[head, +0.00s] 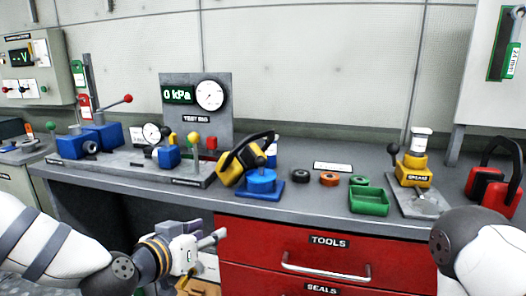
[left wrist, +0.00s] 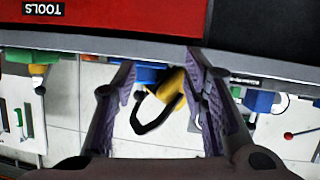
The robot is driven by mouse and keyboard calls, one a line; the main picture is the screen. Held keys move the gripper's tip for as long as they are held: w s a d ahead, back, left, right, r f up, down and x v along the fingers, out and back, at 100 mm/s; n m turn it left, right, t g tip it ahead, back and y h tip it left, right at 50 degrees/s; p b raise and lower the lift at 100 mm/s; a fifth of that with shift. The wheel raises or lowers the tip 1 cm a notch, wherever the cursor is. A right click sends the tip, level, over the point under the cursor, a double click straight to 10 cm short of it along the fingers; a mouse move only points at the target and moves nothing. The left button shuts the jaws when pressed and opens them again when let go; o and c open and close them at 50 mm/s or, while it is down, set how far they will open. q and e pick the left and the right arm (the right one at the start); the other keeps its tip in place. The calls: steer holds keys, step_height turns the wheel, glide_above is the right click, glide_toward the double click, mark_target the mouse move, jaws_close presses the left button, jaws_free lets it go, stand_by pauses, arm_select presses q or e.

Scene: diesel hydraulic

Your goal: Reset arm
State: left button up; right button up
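My left gripper (head: 216,238) is in front of the bench, by the left edge of the red drawers and below the bench top. In the left wrist view (left wrist: 160,65) its two fingers are apart with nothing held between them. Beyond the fingers, that upside-down view shows the yellow ear defenders (left wrist: 172,88) with their black band. My right arm (head: 475,245) shows only as a white and dark link at the lower right; its gripper is out of view.
The grey bench top (head: 300,197) holds a test rig (head: 197,100), yellow ear defenders (head: 230,172), a blue fixture (head: 261,182), a green tray (head: 369,201), a yellow device (head: 412,170) and red ear defenders (head: 487,188). Red drawers (head: 255,240) are below.

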arm_select(q)
steer(key=s+a+f+n+g+y, duration=0.15)
steer(key=s+f+g, duration=0.75)
steer(key=s+f, duration=1.4)
steer(key=s+a+f+g+y, duration=0.1)
steer(key=s+a, duration=0.2)
steer(key=s, duration=0.3)
steer(key=s+a+f+n+g+y, duration=0.1)
steer(key=s+a+g, duration=0.1)
steer(key=s, duration=0.4)
steer(key=s+a+f+g+y, duration=0.1)
steer(key=s+a+f+g, duration=0.1)
steer(key=s, duration=0.5)
steer(key=shift+a+n+y, duration=0.35)
steer(key=shift+a, duration=0.55)
steer(key=shift+c, duration=0.4)
